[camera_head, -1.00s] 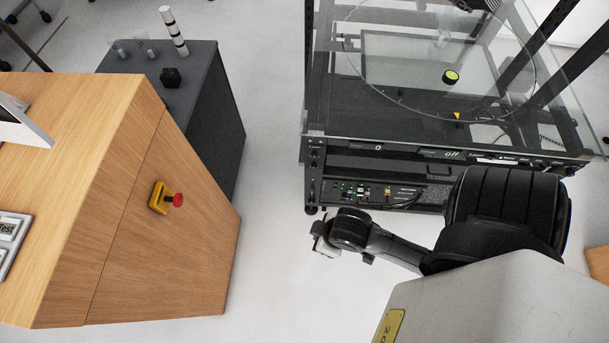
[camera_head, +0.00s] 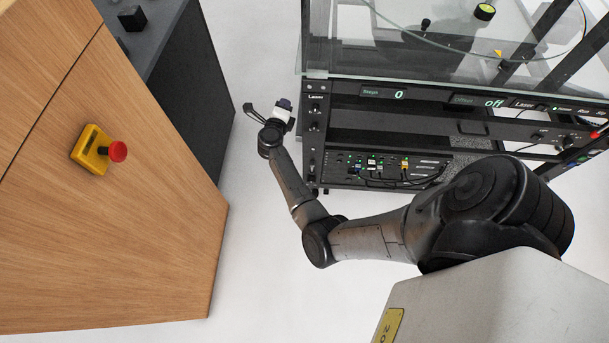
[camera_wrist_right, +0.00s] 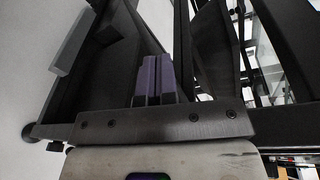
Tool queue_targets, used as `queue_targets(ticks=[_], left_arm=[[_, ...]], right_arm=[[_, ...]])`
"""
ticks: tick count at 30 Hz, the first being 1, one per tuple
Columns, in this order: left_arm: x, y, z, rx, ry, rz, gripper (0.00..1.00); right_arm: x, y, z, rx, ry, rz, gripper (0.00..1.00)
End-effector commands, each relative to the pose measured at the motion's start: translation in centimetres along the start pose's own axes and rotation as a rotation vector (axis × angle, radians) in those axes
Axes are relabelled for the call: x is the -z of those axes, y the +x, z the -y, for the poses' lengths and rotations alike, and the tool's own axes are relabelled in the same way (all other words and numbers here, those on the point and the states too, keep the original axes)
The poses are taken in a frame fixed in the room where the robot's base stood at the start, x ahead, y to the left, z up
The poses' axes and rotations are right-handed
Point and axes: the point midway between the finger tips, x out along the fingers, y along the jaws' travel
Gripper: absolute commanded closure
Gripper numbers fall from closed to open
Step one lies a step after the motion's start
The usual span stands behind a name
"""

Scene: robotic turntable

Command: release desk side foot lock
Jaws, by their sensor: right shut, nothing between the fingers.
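My right gripper (camera_head: 284,104) is shut and empty. In the camera_head view it is in the gap between the dark grey cabinet and the left side of the black turntable frame (camera_head: 308,140). In the right wrist view its two purple-grey fingertips (camera_wrist_right: 155,78) are pressed together, with black frame bars beyond and beside them. A small black foot (camera_head: 314,191) shows at the frame's lower front left corner in the camera_head view, apart from the gripper. I cannot make out a lock lever on it. My left gripper is not in view.
A wooden desk (camera_head: 150,240) with a yellow-and-red stop button (camera_head: 98,150) stands at the left. The dark grey cabinet (camera_head: 195,85) is behind it. A glass top (camera_head: 400,62) overhangs the frame. White floor (camera_head: 262,235) is clear between desk and frame.

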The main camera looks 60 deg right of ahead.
Motion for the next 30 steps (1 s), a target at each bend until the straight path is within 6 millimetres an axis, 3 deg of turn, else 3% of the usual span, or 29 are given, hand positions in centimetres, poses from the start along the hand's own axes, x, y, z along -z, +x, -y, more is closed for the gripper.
queue_targets(ticks=[1, 3, 6, 10, 15, 18, 30], left_arm=[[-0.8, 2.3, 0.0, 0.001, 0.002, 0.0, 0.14], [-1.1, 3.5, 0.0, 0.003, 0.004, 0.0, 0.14], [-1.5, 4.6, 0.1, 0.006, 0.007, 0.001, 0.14], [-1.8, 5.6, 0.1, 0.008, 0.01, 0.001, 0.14], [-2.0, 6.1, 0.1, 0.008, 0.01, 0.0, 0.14], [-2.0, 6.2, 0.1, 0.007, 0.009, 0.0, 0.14], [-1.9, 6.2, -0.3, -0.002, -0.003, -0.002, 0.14]], right_arm=[[1.4, 0.1, -4.3, -0.077, 0.074, -0.136, 1.0], [3.1, -0.8, -8.2, -0.178, 0.147, -0.315, 1.0], [4.7, -3.1, -12.8, -0.308, 0.209, -0.538, 1.0], [5.9, -6.5, -16.9, -0.442, 0.233, -0.754, 1.0], [6.4, -9.6, -19.4, -0.538, 0.23, -0.909, 1.0], [6.5, -10.3, -19.8, -0.562, 0.228, -0.947, 1.0], [6.6, -10.5, -20.0, -0.566, 0.225, -0.957, 1.0]])
